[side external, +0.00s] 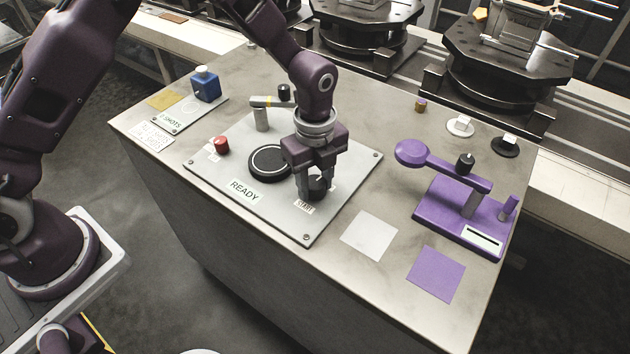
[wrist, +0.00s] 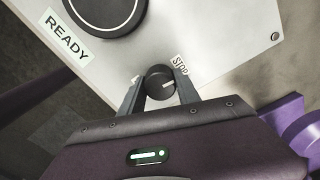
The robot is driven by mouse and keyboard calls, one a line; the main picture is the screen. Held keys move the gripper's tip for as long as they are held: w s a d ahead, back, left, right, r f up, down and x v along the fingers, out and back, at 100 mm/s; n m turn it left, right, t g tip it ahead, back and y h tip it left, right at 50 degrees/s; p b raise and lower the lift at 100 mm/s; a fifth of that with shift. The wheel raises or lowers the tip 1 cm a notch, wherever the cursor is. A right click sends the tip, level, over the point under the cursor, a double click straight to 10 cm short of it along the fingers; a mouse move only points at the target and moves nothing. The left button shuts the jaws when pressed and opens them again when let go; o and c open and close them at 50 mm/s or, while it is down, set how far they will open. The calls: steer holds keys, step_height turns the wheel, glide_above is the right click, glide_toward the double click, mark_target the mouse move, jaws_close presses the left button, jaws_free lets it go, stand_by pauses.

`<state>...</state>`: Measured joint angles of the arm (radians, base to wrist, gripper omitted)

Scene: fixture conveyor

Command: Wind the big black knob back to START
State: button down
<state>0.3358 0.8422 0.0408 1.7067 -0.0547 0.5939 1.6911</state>
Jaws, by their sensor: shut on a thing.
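The black knob (side external: 318,188) stands on the grey panel, near its front right edge. My gripper (side external: 317,184) reaches down over it with one finger on each side, shut on it. In the wrist view the knob (wrist: 159,78) sits between both fingertips (wrist: 159,86), and a white mark on its top points right. The START label (side external: 304,206) lies in front of the knob in the side view; in the wrist view the left finger mostly hides it. The STOP label (wrist: 180,65) is just beyond the knob to the upper right.
The panel (side external: 340,210) also carries a large black disc (side external: 268,162), a READY label (side external: 243,190), a red button (side external: 221,145) and a grey lever (side external: 262,115). A purple device (side external: 460,205) stands to the right. A blue block (side external: 206,86) is at the back left.

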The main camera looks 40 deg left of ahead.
steer(key=n, duration=0.4)
steer(key=shift+n, duration=0.4)
steer(key=n, duration=0.4)
steer(key=shift+n, duration=0.3)
steer(key=n, duration=1.4)
steer(key=shift+n, duration=0.3)
steer(key=n, duration=0.9)
steer(key=shift+n, duration=2.1)
